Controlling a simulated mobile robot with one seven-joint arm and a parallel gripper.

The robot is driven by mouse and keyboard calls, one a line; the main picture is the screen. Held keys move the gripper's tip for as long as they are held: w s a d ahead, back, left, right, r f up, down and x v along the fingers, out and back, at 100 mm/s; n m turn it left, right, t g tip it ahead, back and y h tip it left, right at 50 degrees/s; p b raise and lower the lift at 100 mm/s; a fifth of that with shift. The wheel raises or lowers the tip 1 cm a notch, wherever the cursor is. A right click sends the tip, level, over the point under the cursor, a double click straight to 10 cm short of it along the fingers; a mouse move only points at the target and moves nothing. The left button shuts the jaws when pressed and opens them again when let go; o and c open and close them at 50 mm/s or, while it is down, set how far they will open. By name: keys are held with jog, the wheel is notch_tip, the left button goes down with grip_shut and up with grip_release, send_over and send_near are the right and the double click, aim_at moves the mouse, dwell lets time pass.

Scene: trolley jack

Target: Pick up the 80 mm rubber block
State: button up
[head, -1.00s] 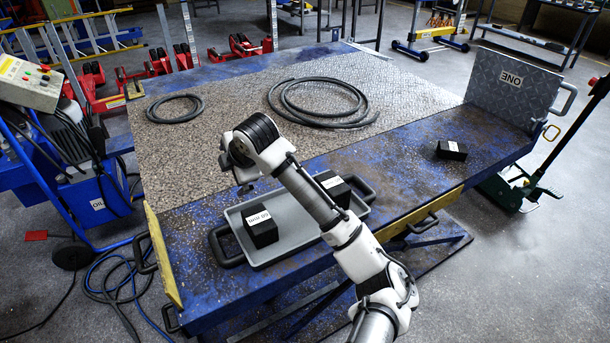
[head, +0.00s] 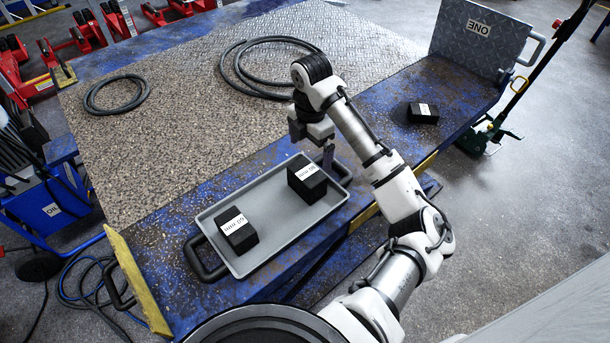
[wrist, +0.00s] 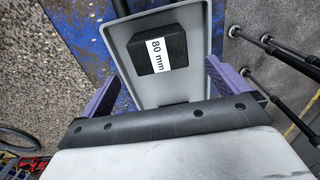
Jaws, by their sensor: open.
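The 80 mm rubber block (head: 307,183) is black with a white label and sits in the right end of a grey tray (head: 270,226). In the wrist view the block (wrist: 163,49) shows its "80 mm" label plainly, inside the tray (wrist: 152,97). My gripper (head: 313,145) is above the tray's right end, close to the block and apart from it. In the wrist view my gripper (wrist: 166,88) has its two purple-faced fingers spread wide, with nothing between them; the block appears beyond, between their lines.
Another black labelled block (head: 236,231) is in the tray's left end. A third black block (head: 423,113) lies on the blue table's right. Coiled hoses (head: 115,93) lie on the textured plate. An upright plate marked ONE (head: 480,45) stands at the far right.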

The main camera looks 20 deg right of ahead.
aim_at(307, 171)
notch_tip(307, 171, down, 6)
jog(key=shift+r+p, duration=0.15)
jog(key=shift+p, duration=0.35)
jog(key=shift+a+f+p, duration=0.2)
jog(key=shift+f+p, duration=0.35)
jog(key=shift+f, duration=0.9)
jog(key=shift+a+f+p, duration=0.15)
jog(key=shift+f+p, duration=0.4)
jog(key=shift+f, duration=0.9)
jog(key=shift+r, duration=0.1)
jog(key=c, duration=1.2)
